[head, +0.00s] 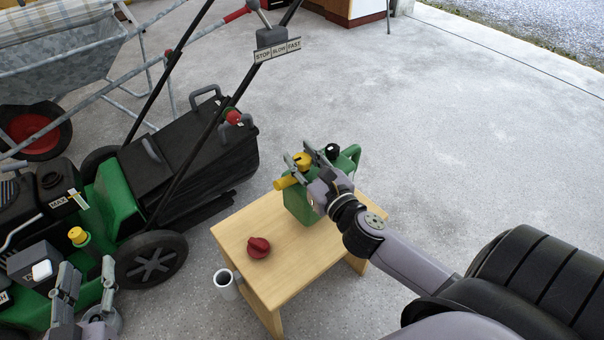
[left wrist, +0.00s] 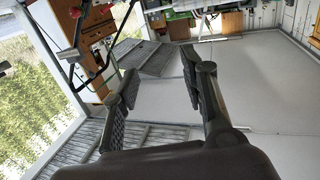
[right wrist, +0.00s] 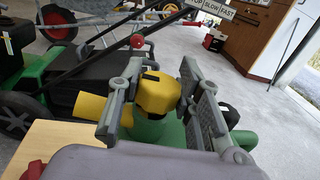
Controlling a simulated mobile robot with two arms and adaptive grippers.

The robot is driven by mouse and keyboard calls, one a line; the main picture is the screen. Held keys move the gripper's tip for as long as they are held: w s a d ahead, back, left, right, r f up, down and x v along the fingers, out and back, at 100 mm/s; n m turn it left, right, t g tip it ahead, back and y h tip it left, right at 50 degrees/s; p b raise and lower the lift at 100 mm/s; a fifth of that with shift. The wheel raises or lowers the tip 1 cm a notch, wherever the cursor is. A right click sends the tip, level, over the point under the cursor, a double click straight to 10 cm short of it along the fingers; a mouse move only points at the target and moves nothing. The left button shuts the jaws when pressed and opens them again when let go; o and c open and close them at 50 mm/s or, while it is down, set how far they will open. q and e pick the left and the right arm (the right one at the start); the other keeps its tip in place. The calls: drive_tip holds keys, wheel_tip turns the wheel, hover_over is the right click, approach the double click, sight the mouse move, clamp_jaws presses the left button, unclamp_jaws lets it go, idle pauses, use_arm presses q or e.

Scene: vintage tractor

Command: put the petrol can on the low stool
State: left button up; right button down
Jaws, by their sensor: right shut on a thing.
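The green petrol can (head: 298,205), with a yellow cap and yellow spout, is upright over the far part of the low wooden stool (head: 290,262). Its base looks at the stool top, but I cannot tell if it bears its full weight there. My right gripper (head: 306,160) is shut on the can's neck area near the cap. In the right wrist view the yellow cap (right wrist: 158,93) sits between the fingers (right wrist: 160,100), with the spout (right wrist: 90,107) to the left. My left gripper (head: 82,285) is open and empty at lower left, its fingers (left wrist: 163,95) apart.
A red knob-like object (head: 258,247) lies on the stool's near left part. A white mug (head: 226,284) is beside the stool's left edge. A green lawn mower (head: 115,195) and a wheelbarrow (head: 75,60) fill the left. The concrete floor (head: 480,150) at right is clear.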

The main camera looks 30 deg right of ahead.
sight(306, 176)
drive_tip(key=shift+f, duration=0.15)
wheel_tip(306, 176, down, 3)
drive_tip(key=shift+f+b, duration=0.2)
drive_tip(key=shift+b, duration=1)
use_arm(q)
wheel_tip(306, 176, up, 10)
drive_tip(key=s+t+h, duration=0.2)
drive_tip(key=t, duration=0.4)
drive_tip(key=shift+s+d+r, duration=0.2)
drive_tip(key=shift+d+r, duration=0.05)
drive_tip(key=shift+d, duration=0.15)
drive_tip(key=shift+s+r+t, duration=0.1)
drive_tip(key=shift+t, duration=0.2)
use_arm(e)
drive_tip(key=shift+f, duration=0.15)
drive_tip(key=c, duration=1.1)
unclamp_jaws()
